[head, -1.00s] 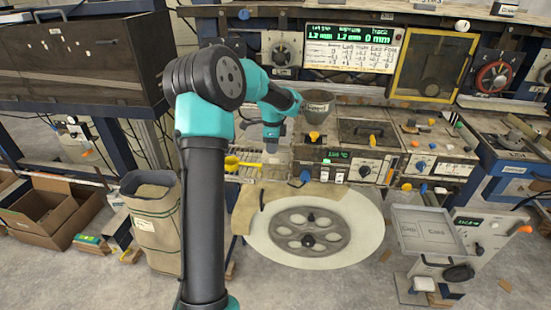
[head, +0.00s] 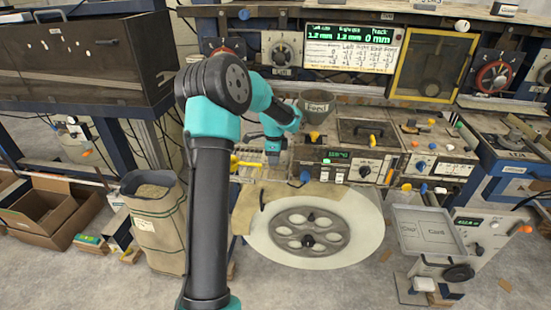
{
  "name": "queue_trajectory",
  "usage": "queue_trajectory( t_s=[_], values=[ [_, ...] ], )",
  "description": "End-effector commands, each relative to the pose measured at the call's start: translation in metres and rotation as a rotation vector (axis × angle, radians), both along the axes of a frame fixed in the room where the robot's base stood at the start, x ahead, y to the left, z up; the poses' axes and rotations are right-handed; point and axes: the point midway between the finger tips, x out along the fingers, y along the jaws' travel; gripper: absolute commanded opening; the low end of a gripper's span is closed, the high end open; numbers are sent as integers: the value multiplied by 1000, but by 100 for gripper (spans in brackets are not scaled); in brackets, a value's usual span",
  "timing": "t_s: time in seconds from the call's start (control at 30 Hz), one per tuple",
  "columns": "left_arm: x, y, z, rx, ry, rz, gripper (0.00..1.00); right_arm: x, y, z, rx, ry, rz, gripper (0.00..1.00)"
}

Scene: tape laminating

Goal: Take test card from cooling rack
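My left arm reaches forward over the bench, and its gripper (head: 272,157) points down at the wire-like rack (head: 250,160) behind the round turntable. The rack shows only in part, as the arm and gripper cover much of it. The fingertips are too small and hidden to tell whether they are open or shut. I cannot make out a test card there. My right gripper is not in view.
A hopper labelled Feed (head: 316,107) stands just right of the gripper. A yellow handle (head: 246,164) is close to its left. The turntable (head: 345,205) lies in front. A grey tray (head: 428,231) with labelled compartments is at the right. A sack (head: 155,222) stands left.

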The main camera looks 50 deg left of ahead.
Motion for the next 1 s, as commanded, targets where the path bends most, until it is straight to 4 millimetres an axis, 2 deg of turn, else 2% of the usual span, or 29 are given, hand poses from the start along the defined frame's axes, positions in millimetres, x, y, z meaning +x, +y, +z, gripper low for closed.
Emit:
queue_trajectory(
  t_s=[0.37, 0.7, 1.0],
  values=[
    [0, 0, 1, 0, 0, 0, 34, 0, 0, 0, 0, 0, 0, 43],
    [0, 0, 1, 0, 0, 0, 1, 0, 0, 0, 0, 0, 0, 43],
    [0, 0, 1, 0, 0, -1, 0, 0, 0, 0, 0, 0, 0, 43]
  ],
)
